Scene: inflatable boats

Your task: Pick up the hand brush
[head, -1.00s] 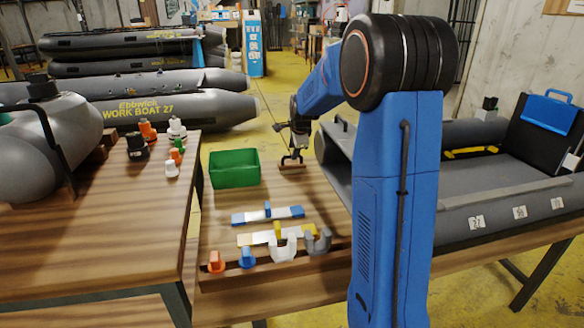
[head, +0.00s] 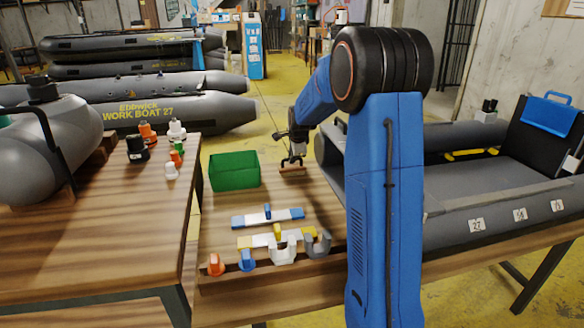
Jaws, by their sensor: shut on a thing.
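The hand brush (head: 292,169) is a small, brown, bar-like thing at the far end of the wooden table, to the right of the green bin. My gripper (head: 293,163) is above it and shut on its upper part. The brush is small in this view, and I cannot tell whether its underside touches the tabletop.
The green bin (head: 234,170) stands close on the left. Blue-white (head: 268,217) and yellow-white (head: 262,240) tools, clips (head: 284,250) and small knobs (head: 216,264) lie nearer. A grey inflatable boat (head: 470,185) is close on the right.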

